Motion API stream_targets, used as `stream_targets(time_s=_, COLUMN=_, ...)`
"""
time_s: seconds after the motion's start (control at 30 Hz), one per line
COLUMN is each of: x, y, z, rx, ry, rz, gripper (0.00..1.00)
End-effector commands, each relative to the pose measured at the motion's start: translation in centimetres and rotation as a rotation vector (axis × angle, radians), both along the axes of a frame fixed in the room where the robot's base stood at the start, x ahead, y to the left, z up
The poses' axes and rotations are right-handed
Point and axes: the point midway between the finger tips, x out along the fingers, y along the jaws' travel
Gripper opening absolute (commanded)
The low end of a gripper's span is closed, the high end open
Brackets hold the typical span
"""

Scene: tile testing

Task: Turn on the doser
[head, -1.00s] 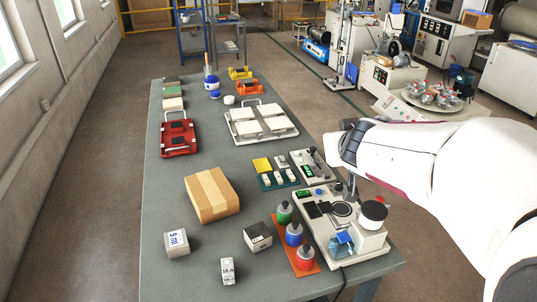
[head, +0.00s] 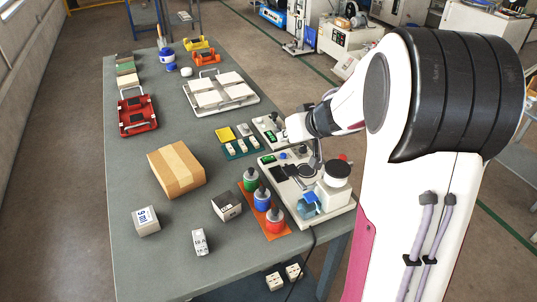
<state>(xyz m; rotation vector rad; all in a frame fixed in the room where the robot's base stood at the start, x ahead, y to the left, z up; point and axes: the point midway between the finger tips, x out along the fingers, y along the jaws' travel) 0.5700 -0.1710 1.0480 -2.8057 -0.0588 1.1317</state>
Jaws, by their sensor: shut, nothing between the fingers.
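The doser appears to be the larger white machine (head: 330,215) at the right edge of the grey table. It has a green display (head: 268,159), black pads, a white canister with a dark lid (head: 338,168), and a blue cup (head: 309,203). A red button (head: 343,157) shows at its back right. My gripper (head: 317,167) is shut and empty, pointing down above or beside the back of this machine. My arm comes in from the right. Whether the fingertips touch anything is too small to tell.
A smaller device with a display (head: 270,136) stands just behind. Green, blue and red bottles on an orange tray (head: 248,210) stand left of the machine. A cardboard box (head: 176,168), small boxes, a white tray rack (head: 248,98) and a red case (head: 137,128) are farther left.

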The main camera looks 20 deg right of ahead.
Motion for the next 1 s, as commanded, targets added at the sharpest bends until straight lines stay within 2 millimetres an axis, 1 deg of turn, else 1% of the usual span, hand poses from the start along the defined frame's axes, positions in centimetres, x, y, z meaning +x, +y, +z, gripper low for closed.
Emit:
stream_targets(time_s=0.13, x=-0.1, y=0.0, z=-0.7, rx=0.017, ry=0.017, rz=0.008, gripper=0.00)
stream_targets(time_s=0.63, x=0.0, y=0.1, z=-0.9, rx=0.018, ry=0.019, rz=0.010, gripper=0.00)
stream_targets(time_s=0.77, x=0.4, y=0.1, z=-1.2, rx=0.019, ry=0.018, rz=0.010, gripper=0.00)
stream_targets(time_s=1.0, x=1.6, y=0.3, z=-2.6, rx=0.019, ry=0.020, rz=0.009, gripper=0.00)
